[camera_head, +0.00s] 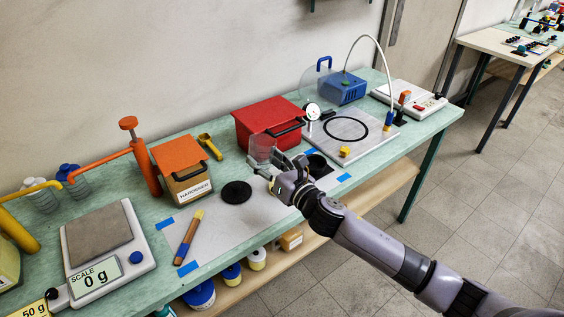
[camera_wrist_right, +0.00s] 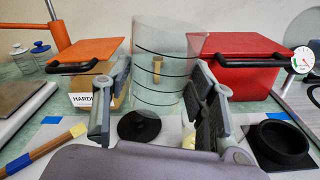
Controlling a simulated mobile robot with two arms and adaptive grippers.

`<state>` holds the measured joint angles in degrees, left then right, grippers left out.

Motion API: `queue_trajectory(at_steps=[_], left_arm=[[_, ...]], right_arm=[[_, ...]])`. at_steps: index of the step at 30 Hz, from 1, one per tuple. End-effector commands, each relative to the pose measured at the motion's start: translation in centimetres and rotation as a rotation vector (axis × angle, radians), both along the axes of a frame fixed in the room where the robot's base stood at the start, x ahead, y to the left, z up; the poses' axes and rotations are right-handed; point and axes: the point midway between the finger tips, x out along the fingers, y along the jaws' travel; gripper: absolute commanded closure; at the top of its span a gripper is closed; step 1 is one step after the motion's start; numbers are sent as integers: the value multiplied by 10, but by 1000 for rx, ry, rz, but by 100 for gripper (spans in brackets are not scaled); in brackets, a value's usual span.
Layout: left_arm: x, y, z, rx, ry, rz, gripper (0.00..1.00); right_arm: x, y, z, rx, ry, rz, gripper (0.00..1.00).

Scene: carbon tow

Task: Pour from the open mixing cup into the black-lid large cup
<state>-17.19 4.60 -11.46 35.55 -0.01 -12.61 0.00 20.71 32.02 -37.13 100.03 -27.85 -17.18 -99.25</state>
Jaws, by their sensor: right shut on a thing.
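A clear cup with dark rings (camera_wrist_right: 165,75) is held by my right gripper (camera_wrist_right: 158,103); its fingers stand on both sides of the cup. In the head view the cup (camera_head: 262,149) is above the bench, in front of the red box, with my right gripper (camera_head: 266,171) at its lower part. It looks near upright; I cannot make out its contents. A flat black disc (camera_head: 236,192), also in the right wrist view (camera_wrist_right: 139,127), lies on the grey mat. A black round open vessel (camera_wrist_right: 281,143) stands to the right, partly behind my gripper in the head view (camera_head: 318,163). No large cup with a black lid is clearly recognisable. My left gripper is out of view.
The orange hardener box (camera_head: 182,168) and red box (camera_head: 268,125) stand behind. A scale (camera_head: 104,249) reading 0 g is at left. A brush-like stick (camera_head: 189,237) lies on the grey mat (camera_head: 215,232). A plate with a black ring (camera_head: 345,128) is at right.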

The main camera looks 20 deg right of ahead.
Motion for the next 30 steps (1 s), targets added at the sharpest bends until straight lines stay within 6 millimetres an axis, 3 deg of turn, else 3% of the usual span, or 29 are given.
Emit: queue_trajectory(at_steps=[1, 3, 11, 21, 30], left_arm=[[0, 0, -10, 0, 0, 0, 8], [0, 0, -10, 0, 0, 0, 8], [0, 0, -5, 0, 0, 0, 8], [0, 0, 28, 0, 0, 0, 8], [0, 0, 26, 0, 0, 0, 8]], right_arm=[[-1, 3, -5, -105, -47, 0, 77], [-2, 6, -4, -185, -78, -2, 77], [-2, 5, 0, -182, -76, -2, 77], [-2, 5, 30, -213, -88, -2, 77], [-2, 5, 27, -216, -89, -2, 77]])
